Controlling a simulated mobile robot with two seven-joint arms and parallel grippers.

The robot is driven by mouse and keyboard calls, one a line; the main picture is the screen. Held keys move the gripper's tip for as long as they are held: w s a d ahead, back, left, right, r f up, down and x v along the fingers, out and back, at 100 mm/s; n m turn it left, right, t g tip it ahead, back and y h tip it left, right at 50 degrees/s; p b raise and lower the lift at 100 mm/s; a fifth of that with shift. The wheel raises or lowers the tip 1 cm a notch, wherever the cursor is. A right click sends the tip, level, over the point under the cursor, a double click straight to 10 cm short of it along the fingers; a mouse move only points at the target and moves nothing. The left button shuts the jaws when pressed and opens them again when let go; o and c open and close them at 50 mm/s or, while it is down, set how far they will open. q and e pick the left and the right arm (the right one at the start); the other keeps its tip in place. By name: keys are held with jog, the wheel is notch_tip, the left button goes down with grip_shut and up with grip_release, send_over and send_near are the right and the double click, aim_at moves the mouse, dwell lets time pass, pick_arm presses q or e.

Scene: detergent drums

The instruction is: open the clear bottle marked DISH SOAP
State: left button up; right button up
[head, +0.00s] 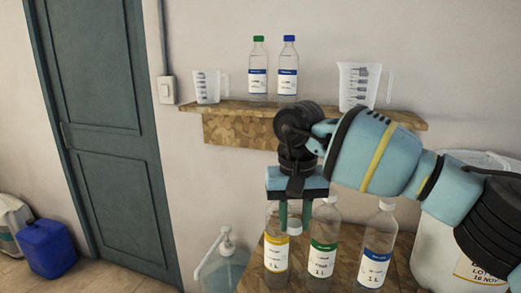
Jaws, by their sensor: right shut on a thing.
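Three clear bottles stand in a row on a wooden surface: one with a yellow label (275,252), one with a green label (323,255) and one with a blue label (376,262). The green- and blue-labelled ones have white caps. The label names are too small to read, so I cannot tell which is DISH SOAP. My right gripper (295,224) points down by the yellow-labelled bottle's top, shut on a white cap (294,230) between its fingertips. Its fingers partly hide that bottle's top; I cannot tell whether the cap sits on the bottle. My left gripper is out of view.
A wall shelf (225,107) behind holds two capped bottles and two measuring jugs (359,86). A white drum (440,250) stands at right, partly behind my right arm. A pump bottle (224,268) is left of the row. A blue canister (47,249) is on the floor.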

jog(key=s+d+f+g, duration=0.1)
jog(key=s+d+f, duration=1.4)
jog(key=f, duration=0.1)
pick_arm(q)
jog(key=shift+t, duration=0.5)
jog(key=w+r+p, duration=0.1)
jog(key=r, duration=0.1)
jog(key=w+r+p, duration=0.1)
jog(key=p, duration=0.1)
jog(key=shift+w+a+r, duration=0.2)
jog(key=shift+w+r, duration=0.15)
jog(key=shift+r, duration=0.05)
pick_arm(e)
notch_tip(320, 180, up, 7)
jog(key=t, duration=0.1)
jog(key=shift+m, duration=0.3)
jog(key=shift+w+f, duration=0.1)
jog(key=shift+f, duration=0.05)
jog(key=shift+a, duration=0.1)
